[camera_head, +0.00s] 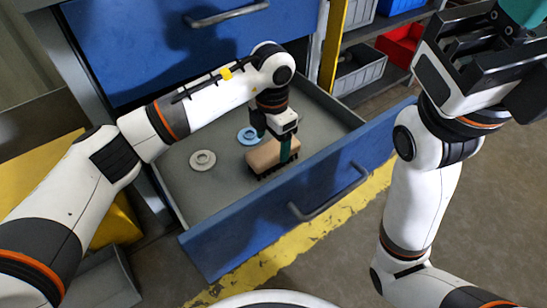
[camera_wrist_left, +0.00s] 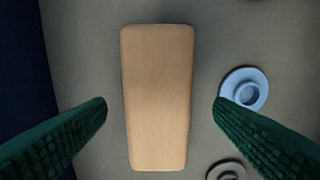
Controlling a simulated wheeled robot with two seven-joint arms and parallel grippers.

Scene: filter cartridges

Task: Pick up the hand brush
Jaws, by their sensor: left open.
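The hand brush (camera_head: 268,155) has a plain tan wooden back and dark bristles pointing down. It lies in the open blue drawer (camera_head: 230,238), near its front panel. My left gripper (camera_head: 275,145) is open, pointing down over the brush, with nothing held. In the left wrist view the brush (camera_wrist_left: 158,98) stands upright in the picture between the two green fingers (camera_wrist_left: 160,106), with a gap on each side. Whether the fingertips reach down past its top is hard to tell. My right gripper (camera_head: 522,14) is at the top right, cut off by the picture edge.
A light blue flanged disc (camera_head: 249,136) lies just behind the brush and a grey one (camera_head: 203,160) lies to its left. Drawer walls surround them. A closed blue drawer (camera_head: 130,45) is above. Shelves with a grey bin (camera_head: 362,75) and red bin (camera_head: 398,47) stand at right.

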